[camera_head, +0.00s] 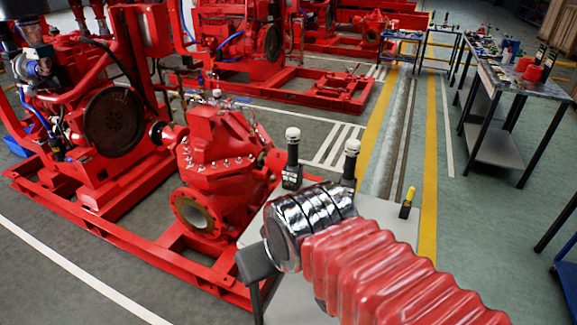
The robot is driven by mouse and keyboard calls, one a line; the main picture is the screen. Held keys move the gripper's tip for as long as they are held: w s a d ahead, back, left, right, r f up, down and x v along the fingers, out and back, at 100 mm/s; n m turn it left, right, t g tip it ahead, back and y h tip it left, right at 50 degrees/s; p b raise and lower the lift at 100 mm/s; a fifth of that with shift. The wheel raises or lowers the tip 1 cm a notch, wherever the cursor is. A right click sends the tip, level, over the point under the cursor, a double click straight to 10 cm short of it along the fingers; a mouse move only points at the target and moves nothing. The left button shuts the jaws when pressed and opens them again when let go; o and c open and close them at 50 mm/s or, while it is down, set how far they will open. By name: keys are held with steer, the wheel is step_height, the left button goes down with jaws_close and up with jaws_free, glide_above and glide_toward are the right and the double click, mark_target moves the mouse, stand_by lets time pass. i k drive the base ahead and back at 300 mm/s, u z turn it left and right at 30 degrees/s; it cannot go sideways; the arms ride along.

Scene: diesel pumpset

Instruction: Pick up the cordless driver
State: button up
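On the small light grey table (393,236) stand two upright black tools with pale rounded tops, a left one (293,160) and a right one (350,163). A smaller black tool with a yellow top (407,203) stands near the table's right edge. I cannot tell for certain which of these is the cordless driver. My arm, with red bellows and a chrome wrist, reaches in over the table from the lower right and hides much of its top and the right tool's foot. A dark grey block (256,263), perhaps part of my gripper, shows beyond the wrist. No fingertips are clear.
A red pump (208,165) on a red frame stands close behind and left of the table. A red engine (105,115) is farther left. A long workbench (497,143) with many items stands at the back right. Floor between it and the table is clear.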

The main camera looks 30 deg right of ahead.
mark_target(352, 149)
steer(key=k, duration=1.35)
steer(key=u, duration=0.5)
steer(key=i, duration=1.95)
steer(key=z, duration=0.6)
